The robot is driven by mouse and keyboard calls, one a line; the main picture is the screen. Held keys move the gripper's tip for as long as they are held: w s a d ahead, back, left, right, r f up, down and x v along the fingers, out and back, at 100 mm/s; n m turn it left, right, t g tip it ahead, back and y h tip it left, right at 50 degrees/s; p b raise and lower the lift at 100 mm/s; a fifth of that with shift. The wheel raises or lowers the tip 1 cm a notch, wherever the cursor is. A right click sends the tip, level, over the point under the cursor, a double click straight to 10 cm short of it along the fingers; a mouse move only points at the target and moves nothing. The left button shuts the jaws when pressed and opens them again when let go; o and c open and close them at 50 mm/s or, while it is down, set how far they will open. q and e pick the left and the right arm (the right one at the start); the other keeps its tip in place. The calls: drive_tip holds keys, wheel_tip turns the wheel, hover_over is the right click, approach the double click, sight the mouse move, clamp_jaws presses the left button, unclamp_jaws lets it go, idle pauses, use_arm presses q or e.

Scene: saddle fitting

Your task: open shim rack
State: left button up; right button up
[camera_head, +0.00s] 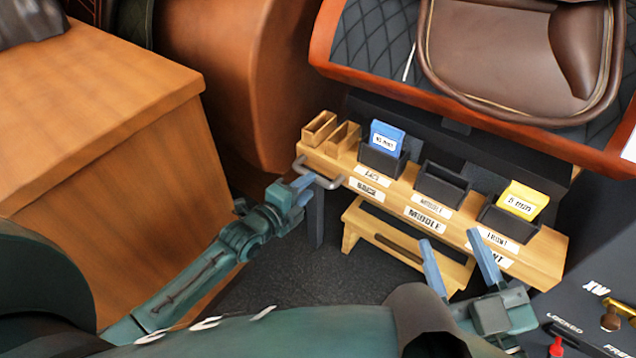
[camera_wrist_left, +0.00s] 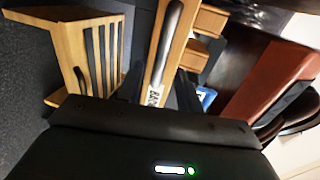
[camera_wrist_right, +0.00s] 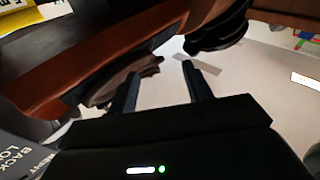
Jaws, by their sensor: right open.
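The shim rack (camera_head: 400,198) is a long wooden bar with BACK, MIDDLE and FRONT labels and a grey loop handle (camera_head: 318,174) at its left end. The handle also shows in the left wrist view (camera_wrist_left: 168,42). My left gripper (camera_head: 303,187) is at the handle; its fingers are apart, with the handle lined up between them in the left wrist view. I cannot tell whether they touch it. A blue shim (camera_head: 386,137) stands in the back bin, a yellow shim (camera_head: 522,201) in the front bin. My right gripper (camera_head: 458,258) is open and empty, before the rack's right part.
The middle bin (camera_head: 441,184) looks empty. Two small wooden boxes (camera_head: 319,128) stand at the rack's left end. A wooden step stool (camera_head: 400,245) stands below the rack. A wooden cabinet (camera_head: 110,120) is at left, a brown saddle (camera_head: 510,50) above, a dark panel with knobs (camera_head: 590,290) at lower right.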

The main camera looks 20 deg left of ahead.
sight(318, 179)
use_arm(q)
drive_tip(key=b+x, duration=0.1)
drive_tip(key=x, duration=0.4)
drive_tip(key=shift+w+b, duration=0.1)
drive_tip(key=shift+b, duration=0.2)
clamp_jaws()
